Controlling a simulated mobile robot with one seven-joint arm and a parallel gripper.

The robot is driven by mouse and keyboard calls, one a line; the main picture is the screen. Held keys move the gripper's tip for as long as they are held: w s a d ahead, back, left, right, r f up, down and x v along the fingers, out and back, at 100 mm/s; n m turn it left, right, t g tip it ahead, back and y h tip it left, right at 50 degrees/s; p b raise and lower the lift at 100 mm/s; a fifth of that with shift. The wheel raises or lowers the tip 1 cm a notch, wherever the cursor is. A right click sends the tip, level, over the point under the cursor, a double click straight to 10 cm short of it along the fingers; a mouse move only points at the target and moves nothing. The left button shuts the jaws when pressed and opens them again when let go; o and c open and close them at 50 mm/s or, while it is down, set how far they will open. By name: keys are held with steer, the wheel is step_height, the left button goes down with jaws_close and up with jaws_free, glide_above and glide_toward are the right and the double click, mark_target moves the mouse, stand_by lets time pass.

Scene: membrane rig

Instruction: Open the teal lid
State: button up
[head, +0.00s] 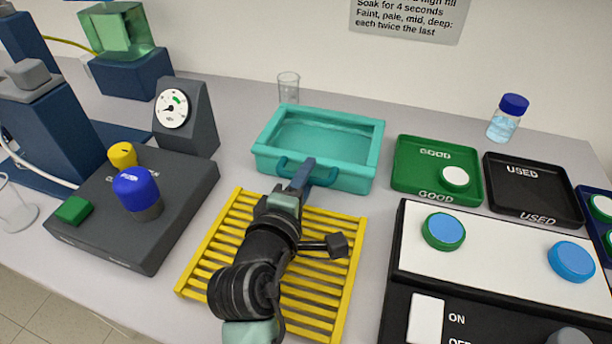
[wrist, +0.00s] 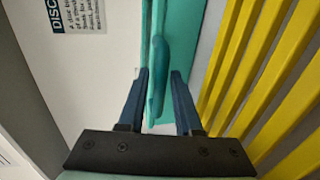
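The teal lid (head: 372,150) tops a teal box at the back middle of the bench. It has a raised rim around a paler middle, which may be a clear panel; I cannot tell. A darker teal bar handle (head: 325,180) runs along its front side. In the wrist view the handle (wrist: 160,75) lies between the two blue fingers of my gripper (wrist: 160,85), with gaps showing beside it. My gripper (head: 302,168) is open at the handle in the head view, where it hides the handle's middle.
A yellow slatted rack (head: 215,235) lies below my arm. A dial gauge (head: 188,118) stands left, a glass beaker (head: 288,87) behind, and a green GOOD tray (head: 410,170) right. A white-topped panel (head: 500,250) with blue-topped discs fills the front right.

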jaws_close()
stand_by(1.1)
